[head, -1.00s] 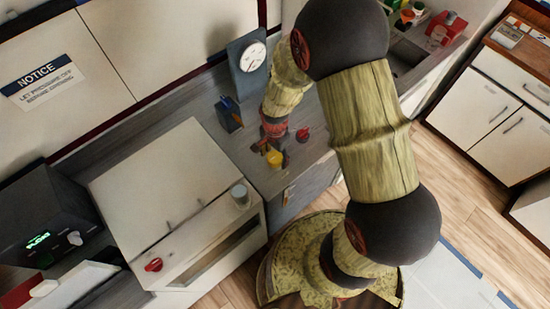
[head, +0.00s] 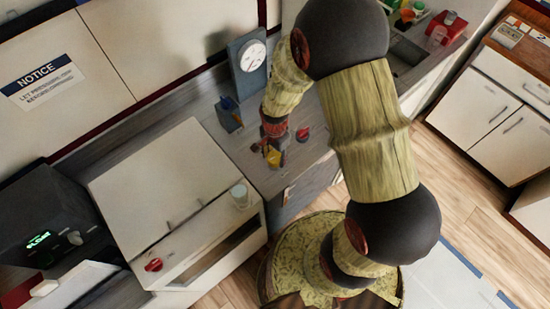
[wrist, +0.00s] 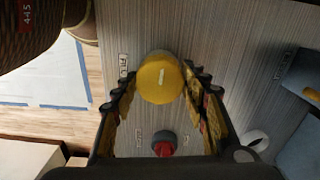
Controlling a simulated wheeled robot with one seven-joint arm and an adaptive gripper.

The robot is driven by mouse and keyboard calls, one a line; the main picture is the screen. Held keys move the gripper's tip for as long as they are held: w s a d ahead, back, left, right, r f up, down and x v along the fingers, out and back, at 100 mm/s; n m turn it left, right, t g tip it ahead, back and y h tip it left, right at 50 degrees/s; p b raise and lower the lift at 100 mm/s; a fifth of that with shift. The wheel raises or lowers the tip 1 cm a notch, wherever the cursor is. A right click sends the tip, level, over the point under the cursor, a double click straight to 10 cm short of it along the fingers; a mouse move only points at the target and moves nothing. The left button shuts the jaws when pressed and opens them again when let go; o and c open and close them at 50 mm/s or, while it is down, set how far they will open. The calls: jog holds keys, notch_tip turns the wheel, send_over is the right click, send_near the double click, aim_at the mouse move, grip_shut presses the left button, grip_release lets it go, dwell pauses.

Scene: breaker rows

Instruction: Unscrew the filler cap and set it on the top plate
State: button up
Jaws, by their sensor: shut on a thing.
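The yellow filler cap (wrist: 158,82) has a short white mark on its face and sits between my fingertips in the wrist view. My gripper (wrist: 158,88) is shut on it, one finger on each side. In the head view the yellow cap (head: 272,158) shows just below my gripper (head: 271,147), partly covered by the fingers. The grey streaked top plate (head: 252,172) lies around and below it. I cannot tell whether the cap is seated or lifted, and any neck under it is hidden.
A red knob (wrist: 164,145) stands close to the cap on the plate. A gauge (head: 252,56) on a blue-grey stand and a small blue holder (head: 229,115) are behind. A light cylinder (head: 240,195) stands to the left. Bare plate shows left of the gripper.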

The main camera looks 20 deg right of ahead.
aim_at(275, 157)
jog(key=n, duration=0.8)
jog(key=shift+n, duration=0.3)
jog(key=shift+r, duration=0.1)
jog(key=shift+r+p, duration=1.95)
jog(key=shift+r, duration=0.45)
jog(key=shift+c, duration=0.2)
jog(key=shift+s, duration=0.1)
